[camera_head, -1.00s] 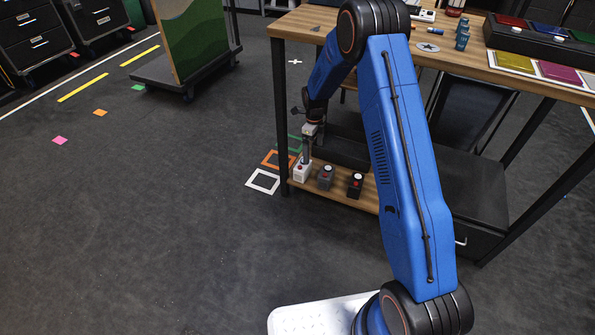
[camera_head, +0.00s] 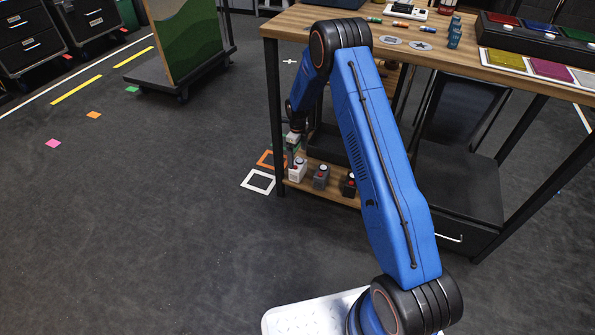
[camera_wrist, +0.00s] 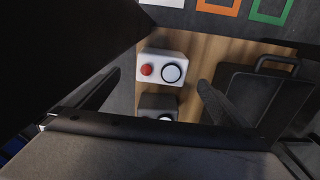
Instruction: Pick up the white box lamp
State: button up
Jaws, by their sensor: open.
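The white box lamp (camera_head: 297,172) stands on the low wooden shelf under the table, near its left end. In the wrist view its white top (camera_wrist: 151,56) shows a red button and a round white lens in a dark ring. My gripper (camera_head: 292,152) is just above and behind the lamp in the head view. It is open and empty. In the wrist view its two dark fingers (camera_wrist: 160,80) stand wide apart, with the lamp seen between and beyond their tips. I cannot tell the exact height gap.
A grey box lamp (camera_head: 321,178) and a black box lamp (camera_head: 348,185) stand to the right on the shelf. A dark crate with a handle (camera_wrist: 255,95) lies close to the right finger. White and orange (camera_head: 271,159) floor squares lie left of the shelf.

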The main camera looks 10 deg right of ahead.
aim_at(298, 169)
notch_tip(298, 169, down, 11)
jog(key=shift+w+d+f, duration=0.1)
jog(key=shift+d+f, duration=0.05)
jog(key=shift+f, duration=0.05)
dwell(0.5)
jog(key=shift+c, duration=0.6)
jog(key=c, duration=1.4)
jog(key=shift+r, duration=0.1)
